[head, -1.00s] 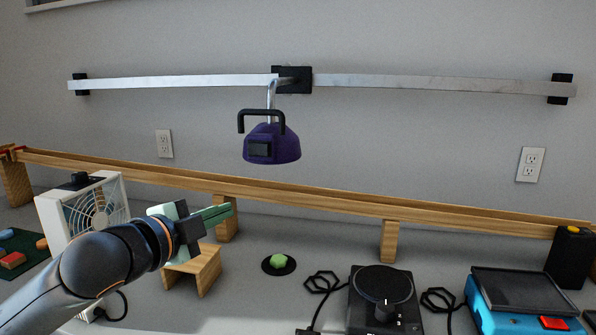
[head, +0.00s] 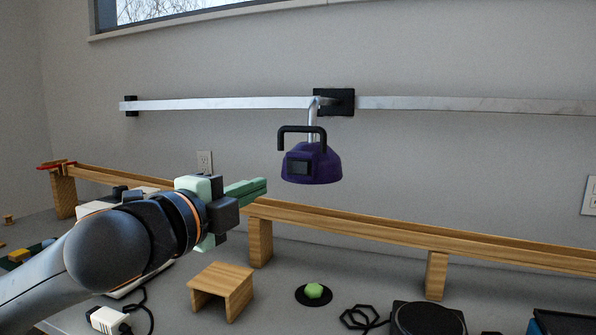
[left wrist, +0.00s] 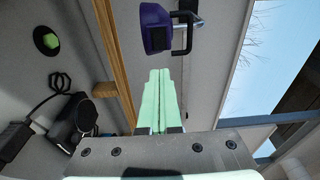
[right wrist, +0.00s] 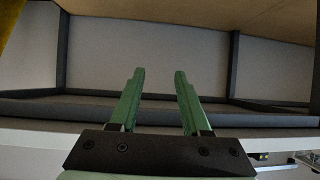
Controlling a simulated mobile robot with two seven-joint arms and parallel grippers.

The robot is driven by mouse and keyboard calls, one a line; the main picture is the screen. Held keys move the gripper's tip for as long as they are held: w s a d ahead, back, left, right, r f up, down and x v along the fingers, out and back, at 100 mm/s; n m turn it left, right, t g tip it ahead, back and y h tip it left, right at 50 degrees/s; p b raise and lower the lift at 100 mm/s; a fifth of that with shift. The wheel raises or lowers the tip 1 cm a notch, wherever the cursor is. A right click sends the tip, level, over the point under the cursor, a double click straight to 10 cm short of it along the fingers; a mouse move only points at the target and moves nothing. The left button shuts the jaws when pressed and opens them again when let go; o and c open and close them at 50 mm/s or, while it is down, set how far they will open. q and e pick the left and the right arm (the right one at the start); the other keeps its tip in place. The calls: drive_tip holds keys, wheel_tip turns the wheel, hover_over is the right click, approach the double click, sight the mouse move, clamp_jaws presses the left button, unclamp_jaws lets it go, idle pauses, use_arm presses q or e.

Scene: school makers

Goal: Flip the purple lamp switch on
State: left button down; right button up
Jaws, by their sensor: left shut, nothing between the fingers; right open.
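The purple lamp (head: 325,165) hangs from a metal rail on the wall, with a black handle (head: 302,129) and a dark switch (head: 300,167) on its front face. The lamp also shows at the top of the left wrist view (left wrist: 155,27), with its switch (left wrist: 160,44) facing my fingers. My left gripper (head: 262,187) is shut and empty, to the left of the lamp and slightly below it, apart from it. Its green fingertips (left wrist: 160,72) point toward the lamp. My right gripper (right wrist: 158,75) is open and empty, seen only in its wrist view, before a grey framed shelf.
A wooden rail (head: 380,230) on posts runs along the wall below the lamp. On the table are a small wooden stand (head: 222,284), a green knob on a black disc (head: 313,292) and a black round device (head: 428,318). The air between fingers and lamp looks clear.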

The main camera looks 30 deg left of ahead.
use_arm(q)
drive_tip(key=p, duration=1.2)
approach(305, 168)
drive_tip(key=shift+w+a+p, duration=0.25)
drive_tip(key=shift+w+p, duration=0.3)
drive_tip(key=shift+w, duration=1.15)
drive_tip(key=shift+w+a+p, duration=0.2)
drive_tip(key=shift+w+p, duration=0.3)
drive_tip(key=shift+w, duration=1.2)
use_arm(e)
drive_tip(key=s+d+r+m+g+h, duration=0.1)
drive_tip(key=s+d+r+g, duration=0.1)
drive_tip(key=s+r, duration=0.2)
drive_tip(key=shift+s+r, duration=0.15)
drive_tip(key=shift+s, duration=0.3)
use_arm(q)
drive_tip(key=shift+w+p, duration=0.25)
drive_tip(key=shift+p, duration=0.2)
use_arm(e)
drive_tip(key=shift+r, duration=0.25)
use_arm(q)
drive_tip(key=shift+f, duration=0.1)
use_arm(e)
drive_tip(key=shift+d, duration=0.1)
